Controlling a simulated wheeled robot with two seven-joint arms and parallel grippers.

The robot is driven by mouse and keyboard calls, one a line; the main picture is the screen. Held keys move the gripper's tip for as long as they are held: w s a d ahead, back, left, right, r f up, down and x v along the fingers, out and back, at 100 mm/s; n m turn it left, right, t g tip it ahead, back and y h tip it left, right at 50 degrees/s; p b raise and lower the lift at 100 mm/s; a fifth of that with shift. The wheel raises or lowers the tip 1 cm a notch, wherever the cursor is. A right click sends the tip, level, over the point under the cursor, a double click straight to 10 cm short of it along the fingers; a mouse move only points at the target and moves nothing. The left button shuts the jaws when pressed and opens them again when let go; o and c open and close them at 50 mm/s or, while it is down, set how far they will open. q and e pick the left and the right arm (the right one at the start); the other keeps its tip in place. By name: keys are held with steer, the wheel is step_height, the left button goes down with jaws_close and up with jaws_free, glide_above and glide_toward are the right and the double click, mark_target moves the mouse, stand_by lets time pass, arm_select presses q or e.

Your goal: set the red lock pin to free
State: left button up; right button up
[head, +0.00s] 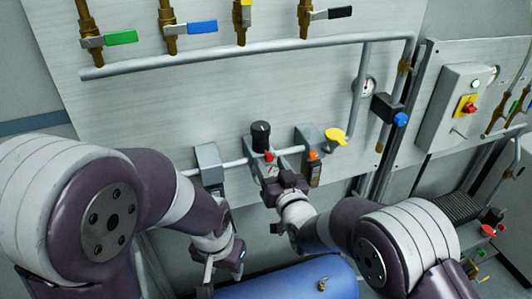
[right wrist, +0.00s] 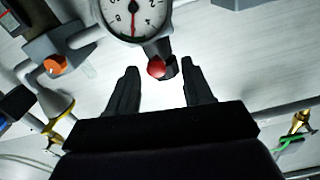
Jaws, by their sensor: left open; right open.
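The red lock pin (head: 269,156) shows as a small red knob just below a black knob (head: 260,134) on the grey pipe fitting. In the right wrist view the red pin (right wrist: 156,68) is a round red head beside a dark stub, under a white dial gauge (right wrist: 132,14). My right gripper (head: 284,183) is just below the fitting. Its open fingers (right wrist: 162,78) stand either side of the pin in the picture, with no visible contact. My left gripper (head: 225,266) is open and empty, low and away from the panel fitting.
A yellow funnel-like part (head: 337,136) and an orange-topped block (head: 311,152) sit right of the fitting. A grey box (head: 209,160) is on the pipe to its left. A blue tank (head: 290,282) lies below. Coloured valve handles line the top.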

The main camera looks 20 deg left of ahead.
mark_target(270, 160)
steer(key=w, duration=0.1)
steer(key=w+a, duration=0.1)
steer(key=w, duration=0.1)
steer(key=shift+w+a, duration=0.15)
steer(key=shift+a, duration=0.25)
steer(key=shift+d, duration=0.15)
jaws_close()
steer(key=shift+f+b, duration=0.25)
steer(key=shift+b, duration=0.25)
steer(key=shift+s+d+r, duration=0.1)
steer(key=shift+s+r, duration=0.05)
steer(key=shift+s, duration=0.05)
arm_select(q)
steer(key=shift+w+d+f, duration=0.15)
steer(key=shift+d+f, duration=0.05)
arm_select(e)
steer(key=shift+c, duration=0.4)
jaws_free()
steer(key=shift+o, duration=0.4)
steer(key=shift+s, duration=0.1)
arm_select(q)
steer(key=shift+d, duration=0.1)
arm_select(e)
steer(key=shift+d+r, duration=0.1)
steer(key=shift+r, duration=0.05)
